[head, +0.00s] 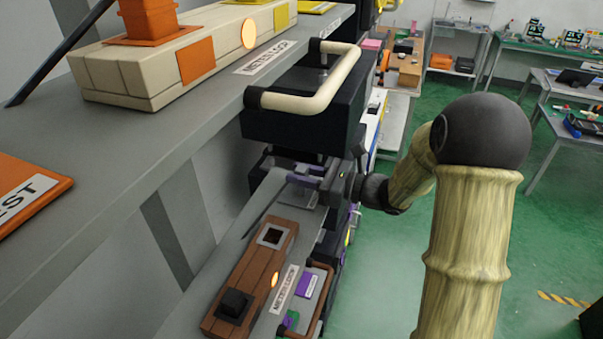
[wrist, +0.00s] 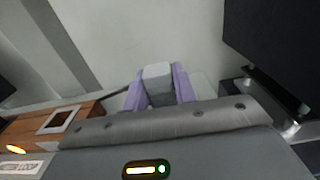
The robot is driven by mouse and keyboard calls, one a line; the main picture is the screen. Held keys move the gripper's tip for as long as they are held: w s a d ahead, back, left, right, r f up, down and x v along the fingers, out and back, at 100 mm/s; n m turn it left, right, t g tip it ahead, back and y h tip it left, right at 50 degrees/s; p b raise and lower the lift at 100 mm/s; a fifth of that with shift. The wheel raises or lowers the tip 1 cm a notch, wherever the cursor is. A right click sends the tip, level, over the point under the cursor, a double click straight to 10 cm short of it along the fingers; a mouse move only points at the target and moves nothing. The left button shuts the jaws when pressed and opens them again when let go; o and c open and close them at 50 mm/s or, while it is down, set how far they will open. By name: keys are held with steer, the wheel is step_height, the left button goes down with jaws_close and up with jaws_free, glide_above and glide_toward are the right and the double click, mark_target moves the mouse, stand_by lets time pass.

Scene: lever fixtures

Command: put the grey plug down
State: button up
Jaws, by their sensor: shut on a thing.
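My gripper (head: 303,176) has purple fingers and is shut on the grey plug (wrist: 157,84), which shows between them in the wrist view. In the head view the gripper is over the lower shelf, just behind a brown wooden block (head: 255,262). The block has a pale-rimmed square socket (head: 272,235) near the gripper and a black square piece (head: 235,303) at its other end. The socket (wrist: 60,120) also shows at the left in the wrist view, apart from the plug. In the head view I cannot clearly make out the plug; its underside is hidden.
A dark drawer-like box with a cream handle (head: 318,92) juts out above the gripper. The upper shelf (head: 120,165) holds a cream block (head: 150,75) with orange parts. A brown handle (head: 322,302) and purple and green pieces lie along the lower shelf's right edge.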

steer(key=o, duration=1)
steer(key=shift+r, duration=0.15)
steer(key=shift+d, duration=0.3)
steer(key=b+v, duration=0.3)
steer(key=v, duration=0.8)
steer(key=shift+d+b, duration=0.2)
steer(key=shift+b, duration=0.1)
steer(key=shift+s, duration=0.1)
